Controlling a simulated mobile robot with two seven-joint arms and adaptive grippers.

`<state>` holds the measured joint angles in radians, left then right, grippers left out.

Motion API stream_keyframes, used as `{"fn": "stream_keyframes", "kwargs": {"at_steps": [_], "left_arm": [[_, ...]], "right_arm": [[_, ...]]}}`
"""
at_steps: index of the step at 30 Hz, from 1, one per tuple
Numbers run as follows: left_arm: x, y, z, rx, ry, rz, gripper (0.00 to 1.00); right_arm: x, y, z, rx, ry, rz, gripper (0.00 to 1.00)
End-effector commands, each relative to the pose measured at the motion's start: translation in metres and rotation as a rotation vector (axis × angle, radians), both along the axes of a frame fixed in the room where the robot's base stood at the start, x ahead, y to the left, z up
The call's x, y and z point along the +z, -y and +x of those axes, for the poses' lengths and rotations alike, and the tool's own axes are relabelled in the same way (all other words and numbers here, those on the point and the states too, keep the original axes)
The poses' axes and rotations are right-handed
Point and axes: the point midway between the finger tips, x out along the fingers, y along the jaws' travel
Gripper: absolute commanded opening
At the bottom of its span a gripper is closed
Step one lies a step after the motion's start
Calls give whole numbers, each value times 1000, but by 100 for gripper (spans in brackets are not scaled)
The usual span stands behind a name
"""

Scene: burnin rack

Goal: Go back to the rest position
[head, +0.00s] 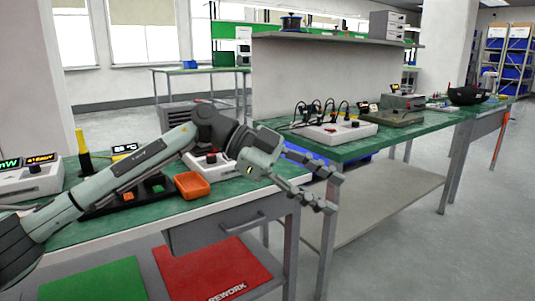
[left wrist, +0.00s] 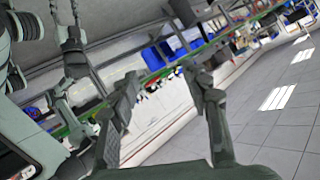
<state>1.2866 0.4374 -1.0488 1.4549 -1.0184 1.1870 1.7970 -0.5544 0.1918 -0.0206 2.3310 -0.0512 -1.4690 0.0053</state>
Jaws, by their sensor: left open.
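My left gripper (head: 331,191) is open and empty in the head view. It is off the front right corner of the near green-topped bench (head: 128,229), with its fingers pointing right over the floor gap beside the second bench. In the left wrist view my left gripper (left wrist: 165,92) shows its two fingers spread, with nothing between them. My left arm reaches across the near bench from the left and hides part of its top. My right gripper is not in view.
An orange tray (head: 192,186) and a black board with small orange and green blocks (head: 128,195) lie on the near bench. The second bench (head: 345,151) holds a white instrument with cables (head: 336,131). A red REWORK mat (head: 213,270) and green mat (head: 93,284) lie below. Floor is clear at right.

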Motion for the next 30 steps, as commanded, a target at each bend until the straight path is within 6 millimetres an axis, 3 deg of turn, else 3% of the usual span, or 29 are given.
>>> {"fn": "stream_keyframes", "kwargs": {"at_steps": [1, 2, 5, 8, 10, 12, 15, 20, 26, 30], "left_arm": [[8, 20, -4, 20, -9, -183, 47], [15, 27, -1, 50, -4, -287, 47], [36, 31, 18, 216, 6, -593, 47], [38, 6, 54, 481, 4, -809, 47], [21, -28, 82, 709, -6, -894, 47], [-10, -66, 105, 941, -23, -917, 47], [-65, -118, 122, 1219, -53, -866, 47], [-163, -190, 115, 1565, -125, -677, 47], [-284, -262, 59, 1858, -246, -328, 47], [-359, -302, -7, 1978, -354, -40, 47]], "right_arm": [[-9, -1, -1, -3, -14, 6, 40], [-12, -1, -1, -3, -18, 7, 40], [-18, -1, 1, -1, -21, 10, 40], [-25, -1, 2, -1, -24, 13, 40], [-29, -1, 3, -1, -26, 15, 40], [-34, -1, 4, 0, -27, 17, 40], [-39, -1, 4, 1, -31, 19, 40], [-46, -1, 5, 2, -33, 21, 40], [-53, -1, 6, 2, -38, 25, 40], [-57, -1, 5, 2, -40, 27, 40]]}}
